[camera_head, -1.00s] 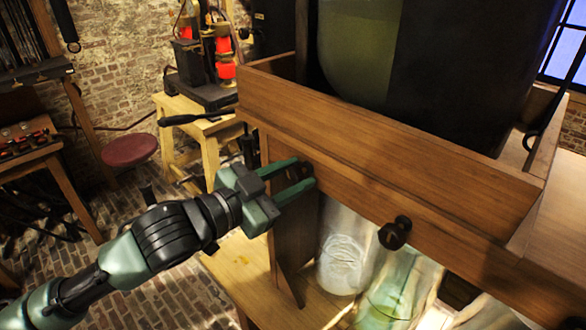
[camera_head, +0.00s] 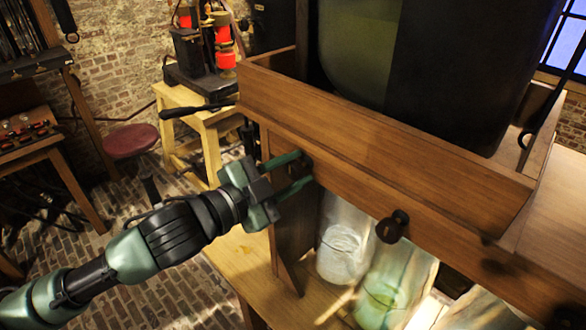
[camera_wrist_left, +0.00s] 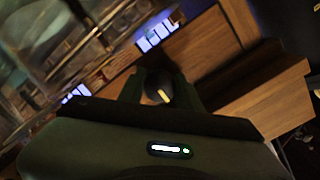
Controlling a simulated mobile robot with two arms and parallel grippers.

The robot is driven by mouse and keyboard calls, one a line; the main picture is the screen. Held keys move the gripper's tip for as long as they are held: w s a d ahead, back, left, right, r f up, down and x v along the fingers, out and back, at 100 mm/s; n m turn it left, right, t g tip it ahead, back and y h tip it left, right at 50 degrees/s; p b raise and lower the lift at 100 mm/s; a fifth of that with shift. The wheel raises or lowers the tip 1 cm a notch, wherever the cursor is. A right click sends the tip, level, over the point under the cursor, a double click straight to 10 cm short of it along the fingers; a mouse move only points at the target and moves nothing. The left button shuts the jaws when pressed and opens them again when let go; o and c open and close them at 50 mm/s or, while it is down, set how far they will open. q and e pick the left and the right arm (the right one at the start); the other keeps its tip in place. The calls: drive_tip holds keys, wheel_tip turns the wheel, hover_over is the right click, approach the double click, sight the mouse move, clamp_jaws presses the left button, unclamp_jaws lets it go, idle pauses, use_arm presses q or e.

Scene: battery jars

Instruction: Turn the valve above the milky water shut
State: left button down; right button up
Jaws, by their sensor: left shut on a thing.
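My left gripper (camera_head: 303,170) comes in from the left and is shut on a dark round valve knob (camera_head: 307,165) on the front of the wooden trough. The left wrist view shows the knob (camera_wrist_left: 158,88) with a pale mark, between the two fingers. Below and just right of it, a glass jar of whitish, milky water (camera_head: 343,252) stands on the lower shelf. A second dark valve knob (camera_head: 392,227) sits further right, above a jar of greenish water (camera_head: 396,285). My right gripper is not in view.
The wooden trough (camera_head: 370,150) carries a big dark tank (camera_head: 460,70). An upright board (camera_head: 292,235) stands under the trough, left of the milky jar. Another jar (camera_head: 480,312) is at the lower right. A red stool (camera_head: 130,140) and a wooden stand (camera_head: 208,135) are behind.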

sight(290, 174)
use_arm(q)
drive_tip(key=c, duration=1)
unclamp_jaws()
drive_tip(key=b+v, duration=0.2)
drive_tip(key=v, duration=0.4)
drive_tip(key=shift+s+a+f+b, duration=0.15)
drive_tip(key=shift+s+a+b, duration=0.15)
drive_tip(key=shift+s+a+r, duration=0.2)
drive_tip(key=shift+s+a, duration=0.1)
drive_tip(key=shift+s, duration=0.1)
